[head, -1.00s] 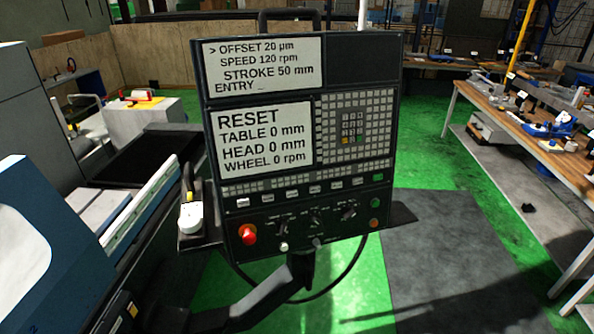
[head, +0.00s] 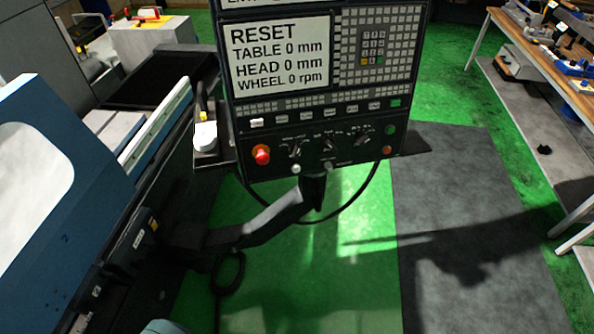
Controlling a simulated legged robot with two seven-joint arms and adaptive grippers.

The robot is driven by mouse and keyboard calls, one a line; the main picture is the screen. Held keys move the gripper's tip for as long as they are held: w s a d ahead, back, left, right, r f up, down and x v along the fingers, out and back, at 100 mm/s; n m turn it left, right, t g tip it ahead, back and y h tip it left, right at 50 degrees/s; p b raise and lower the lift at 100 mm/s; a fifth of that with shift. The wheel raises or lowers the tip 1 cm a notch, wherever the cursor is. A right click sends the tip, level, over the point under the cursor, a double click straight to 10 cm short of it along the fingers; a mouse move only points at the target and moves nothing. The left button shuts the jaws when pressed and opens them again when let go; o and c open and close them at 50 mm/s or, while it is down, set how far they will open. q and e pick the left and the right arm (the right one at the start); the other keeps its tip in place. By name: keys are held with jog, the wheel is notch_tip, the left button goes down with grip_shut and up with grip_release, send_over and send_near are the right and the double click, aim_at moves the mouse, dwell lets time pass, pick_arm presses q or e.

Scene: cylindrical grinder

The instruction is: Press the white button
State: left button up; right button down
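The control panel (head: 327,90) stands upright in the middle of the head view, with its top edge cut off. A small round white button (head: 296,169) sits low on its front, right of and slightly below the red mushroom button (head: 262,155). Nothing covers or touches the white button. Neither of my grippers is in view. A pale rounded shape at the bottom edge is too cut off to identify.
A white round device (head: 205,136) sits on a side shelf left of the panel. The panel's support arm (head: 270,218) runs down left to the blue-and-grey machine (head: 75,195). A wooden workbench (head: 520,45) is at right. Green floor (head: 300,285) and a dark mat (head: 470,260) are clear.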

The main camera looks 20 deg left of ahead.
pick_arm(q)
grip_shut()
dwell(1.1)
